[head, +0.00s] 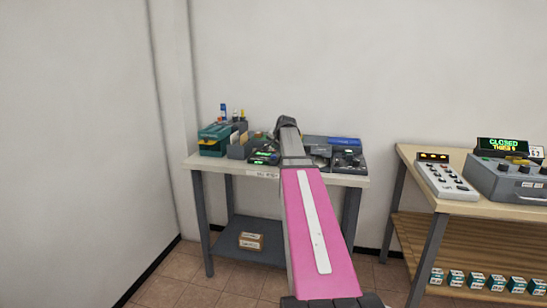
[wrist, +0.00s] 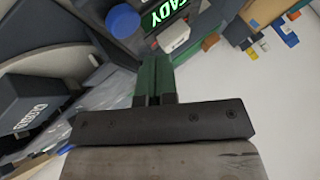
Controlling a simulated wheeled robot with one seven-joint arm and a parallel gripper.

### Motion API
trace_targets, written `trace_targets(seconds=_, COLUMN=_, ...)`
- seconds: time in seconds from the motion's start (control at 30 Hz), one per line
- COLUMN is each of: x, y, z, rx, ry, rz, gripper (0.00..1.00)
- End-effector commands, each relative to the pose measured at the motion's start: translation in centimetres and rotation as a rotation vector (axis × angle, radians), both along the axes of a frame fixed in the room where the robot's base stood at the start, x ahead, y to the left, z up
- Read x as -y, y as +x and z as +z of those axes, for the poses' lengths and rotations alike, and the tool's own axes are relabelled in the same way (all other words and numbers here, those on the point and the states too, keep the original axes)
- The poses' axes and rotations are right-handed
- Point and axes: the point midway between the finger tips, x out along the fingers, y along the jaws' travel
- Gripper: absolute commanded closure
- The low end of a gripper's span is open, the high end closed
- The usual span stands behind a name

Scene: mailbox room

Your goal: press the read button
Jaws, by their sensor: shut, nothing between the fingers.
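In the wrist view, my gripper (wrist: 156,66) is shut and empty, its green fingertips together close to a dark device. The device has a display (wrist: 163,12) with green letters, partly cut off, ending in "ADY". A round blue button (wrist: 122,20) is left of the display. A small white block-shaped part (wrist: 174,38) is just beyond and right of the fingertips. I cannot read a "read" label, so I cannot tell which is the read button. In the head view, a green-lit device (head: 264,157) stands on the small table, and my arm hides the fingertips.
The small table (head: 335,180) also holds a green box (head: 212,139) and a dark panel with knobs (head: 348,160). A second table at right holds a keypad (head: 446,179) and a grey box with a "CLOSED" display (head: 503,145). Walls stand behind and left.

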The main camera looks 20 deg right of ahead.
Motion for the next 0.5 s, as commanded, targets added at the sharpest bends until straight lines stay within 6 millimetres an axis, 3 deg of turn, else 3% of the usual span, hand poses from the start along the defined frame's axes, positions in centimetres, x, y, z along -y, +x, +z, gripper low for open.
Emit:
trace_targets(seconds=0.2, x=0.0, y=0.0, z=-1.5, rx=0.000, ry=0.000, rz=0.000, gripper=1.00)
trace_targets(seconds=0.5, x=0.0, y=0.0, z=-1.7, rx=0.001, ry=0.000, rz=-0.001, gripper=1.00)
